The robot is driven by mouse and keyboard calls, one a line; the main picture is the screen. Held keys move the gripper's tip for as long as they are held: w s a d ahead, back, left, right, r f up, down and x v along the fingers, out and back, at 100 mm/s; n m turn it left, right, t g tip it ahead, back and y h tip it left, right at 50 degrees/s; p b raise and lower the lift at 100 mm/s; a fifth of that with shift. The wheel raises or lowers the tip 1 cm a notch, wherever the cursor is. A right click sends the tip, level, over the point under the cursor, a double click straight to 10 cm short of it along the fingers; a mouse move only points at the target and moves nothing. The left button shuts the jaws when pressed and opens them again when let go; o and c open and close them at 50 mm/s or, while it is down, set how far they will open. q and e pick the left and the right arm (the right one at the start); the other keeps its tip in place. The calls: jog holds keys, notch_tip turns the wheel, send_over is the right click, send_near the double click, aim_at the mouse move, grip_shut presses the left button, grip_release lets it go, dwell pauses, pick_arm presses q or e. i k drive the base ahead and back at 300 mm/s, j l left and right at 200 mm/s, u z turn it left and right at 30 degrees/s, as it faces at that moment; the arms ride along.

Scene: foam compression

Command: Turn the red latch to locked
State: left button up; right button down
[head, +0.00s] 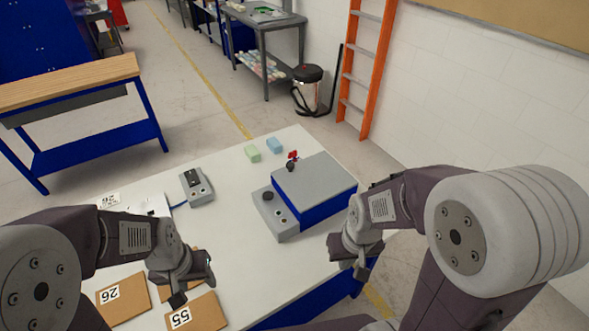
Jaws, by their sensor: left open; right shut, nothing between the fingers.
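The red latch (292,155) is a small red piece with a dark round base at the far left corner of a blue box with a grey lid (314,185). Whether it stands at locked is too small to tell. My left gripper (188,292) is open over the near left of the table, above the brown cards and well away from the latch. My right gripper (352,272) is shut and empty, near the table's right edge, in front of the box and apart from the latch.
A grey control panel with a black knob (268,196) adjoins the box. A grey switch box (196,187), green block (252,153) and blue block (273,145) stand on the white table (225,220). Cardboard pieces numbered 26 (123,301) and 55 (197,314) lie near left. The table's middle is clear.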

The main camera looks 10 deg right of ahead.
aim_at(293, 155)
jog(key=i+l+u, duration=0.1)
jog(key=l, duration=0.4)
jog(key=i+l, duration=0.15)
jog(key=l, duration=0.3)
jog(key=i+l+u, duration=0.15)
jog(key=l, duration=0.35)
